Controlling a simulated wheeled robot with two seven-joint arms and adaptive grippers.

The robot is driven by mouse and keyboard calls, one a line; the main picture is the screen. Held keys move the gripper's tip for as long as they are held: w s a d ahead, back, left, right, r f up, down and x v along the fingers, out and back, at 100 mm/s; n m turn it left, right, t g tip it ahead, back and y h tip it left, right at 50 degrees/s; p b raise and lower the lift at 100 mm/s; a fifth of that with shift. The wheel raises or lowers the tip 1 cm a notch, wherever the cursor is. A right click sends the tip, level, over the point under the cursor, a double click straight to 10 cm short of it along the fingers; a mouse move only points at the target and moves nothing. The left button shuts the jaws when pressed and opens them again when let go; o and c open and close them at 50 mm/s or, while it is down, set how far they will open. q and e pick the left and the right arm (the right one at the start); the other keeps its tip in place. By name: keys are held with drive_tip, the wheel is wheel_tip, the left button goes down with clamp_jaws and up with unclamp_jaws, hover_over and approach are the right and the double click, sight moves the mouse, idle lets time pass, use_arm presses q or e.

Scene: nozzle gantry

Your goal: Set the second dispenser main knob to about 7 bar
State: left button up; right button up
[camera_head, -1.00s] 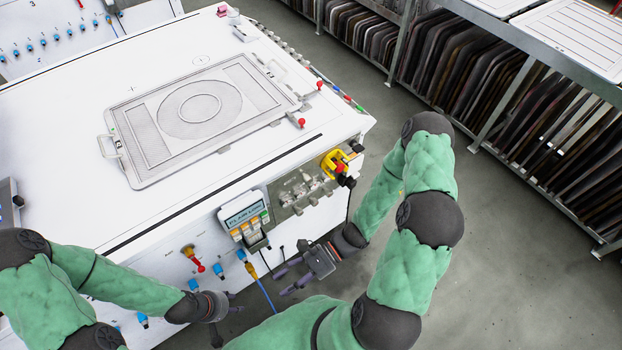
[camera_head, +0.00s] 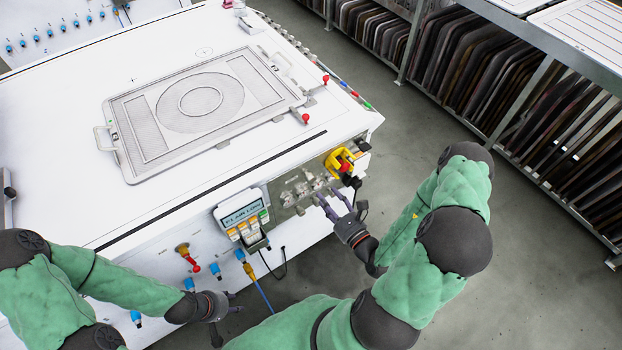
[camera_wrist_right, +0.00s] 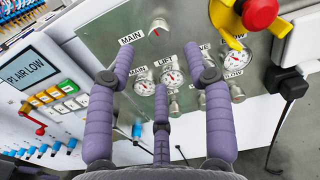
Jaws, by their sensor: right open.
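In the right wrist view a grey metal panel (camera_wrist_right: 185,48) carries a round knob (camera_wrist_right: 159,30) with a red mark, beside a "MAIN" label. Below are small dial gauges, including a MAIN gauge (camera_wrist_right: 145,83) and a LIFT gauge (camera_wrist_right: 172,77), with small silver knobs under them. I cannot tell which knob is the second dispenser's, nor read a pressure. My right gripper (camera_head: 335,197) is open and empty before the panel. My left gripper (camera_head: 232,302) is low at the bench front; its opening is unclear.
A "P1 AIR LOW" display (camera_head: 240,210) with coloured buttons is left of the panel. A red-handled valve (camera_head: 190,260) and blue fittings line the bench front. A framed plate (camera_head: 125,155) lies on the bench top. Racks (camera_head: 480,65) stand right across a clear floor.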

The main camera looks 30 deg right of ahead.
sight(312, 181)
drive_tip(key=w, duration=0.3)
drive_tip(key=w+b, duration=0.1)
drive_tip(key=w, duration=0.2)
drive_tip(key=w+b, duration=0.1)
drive_tip(key=w, duration=0.2)
drive_tip(key=shift+a, duration=0.35)
clamp_jaws()
